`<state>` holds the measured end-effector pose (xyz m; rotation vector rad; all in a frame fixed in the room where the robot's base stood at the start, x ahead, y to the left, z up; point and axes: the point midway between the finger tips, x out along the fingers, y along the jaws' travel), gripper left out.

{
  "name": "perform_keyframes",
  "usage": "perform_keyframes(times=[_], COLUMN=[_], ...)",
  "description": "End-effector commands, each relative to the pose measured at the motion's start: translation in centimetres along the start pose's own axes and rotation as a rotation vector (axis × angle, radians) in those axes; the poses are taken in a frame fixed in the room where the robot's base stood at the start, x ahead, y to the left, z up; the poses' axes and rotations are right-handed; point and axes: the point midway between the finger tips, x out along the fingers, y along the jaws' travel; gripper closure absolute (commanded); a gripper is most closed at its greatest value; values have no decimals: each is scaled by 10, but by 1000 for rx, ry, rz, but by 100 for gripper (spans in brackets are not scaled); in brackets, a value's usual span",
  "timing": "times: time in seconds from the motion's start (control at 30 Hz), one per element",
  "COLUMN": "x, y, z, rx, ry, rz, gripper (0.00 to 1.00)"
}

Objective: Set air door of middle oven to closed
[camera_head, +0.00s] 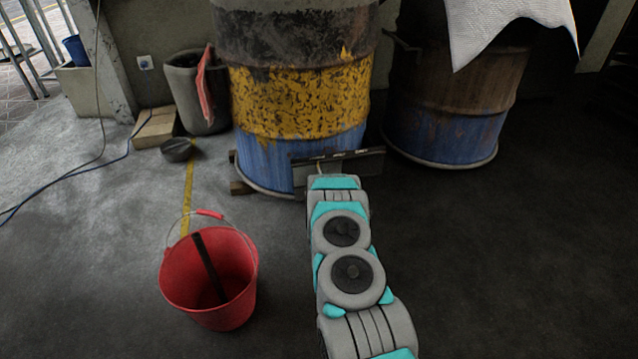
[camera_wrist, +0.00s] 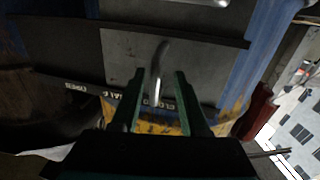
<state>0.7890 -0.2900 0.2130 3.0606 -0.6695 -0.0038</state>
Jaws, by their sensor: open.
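The middle oven (camera_head: 300,100) is a barrel painted dark, yellow and blue. Its air door (camera_wrist: 118,55) is a grey metal plate in a dark frame low on the blue part, and the frame (camera_head: 370,161) also shows in the head view. A bent metal handle (camera_wrist: 161,52) stands out from the plate. White lettering runs along the frame in the wrist view, upside down, with OPEN at left and a partly covered CLOSED near the right finger. My gripper (camera_wrist: 160,76) is open, with the handle between its fingers. Contact is unclear. My arm hides the fingers in the head view.
A red bucket (camera_head: 222,283) stands on the floor left of my arm. Another barrel (camera_head: 445,120) stands at right, under a white cloth (camera_head: 500,25). A grey bin (camera_head: 185,95) and a dark bowl (camera_head: 178,150) are at left. The floor at right is clear.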

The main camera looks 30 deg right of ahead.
Motion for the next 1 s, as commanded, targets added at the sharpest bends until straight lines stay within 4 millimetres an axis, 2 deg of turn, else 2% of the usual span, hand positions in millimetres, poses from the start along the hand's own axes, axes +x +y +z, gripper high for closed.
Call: perform_keyframes(times=[0.27, 0.63, 0.8, 1.0], x=[-18, -69, -77, -77], y=[0, -2, -2, -2], z=[-1, 1, 1, 0], rx=[0, 0, 0, 0], ry=[1, -3, -2, 0], rz=[0, -2, -3, -2], gripper=[55, 55, 55, 55])
